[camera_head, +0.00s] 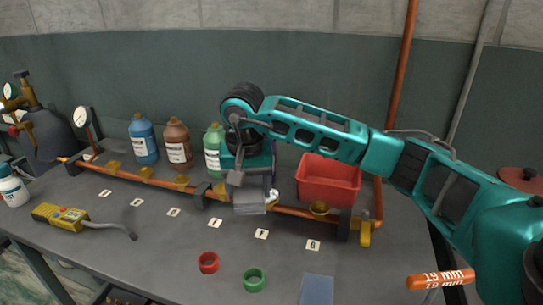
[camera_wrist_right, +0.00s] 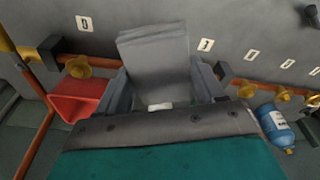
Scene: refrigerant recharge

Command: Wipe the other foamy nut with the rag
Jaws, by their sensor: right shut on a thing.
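My right gripper (camera_head: 240,180) is over the copper pipe (camera_head: 290,211), left of the red bin. It is shut on a grey rag (camera_head: 249,203), which hangs in front of the pipe. In the right wrist view the rag (camera_wrist_right: 155,60) sits between the two fingers (camera_wrist_right: 160,88). A bit of white foam (camera_head: 273,196) shows just right of the rag, and a white patch (camera_wrist_right: 160,106) shows below it in the wrist view. The nut there is mostly hidden by rag and gripper; contact cannot be told. A bare brass nut (camera_head: 318,208) sits farther right. My left gripper is out of view.
A red bin (camera_head: 328,182) stands behind the pipe. Blue (camera_head: 143,140), brown and green bottles stand behind it on the left. A yellow detector (camera_head: 62,216), red ring (camera_head: 208,262), green ring (camera_head: 253,279) and orange 19 mm handle (camera_head: 440,279) are in front.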

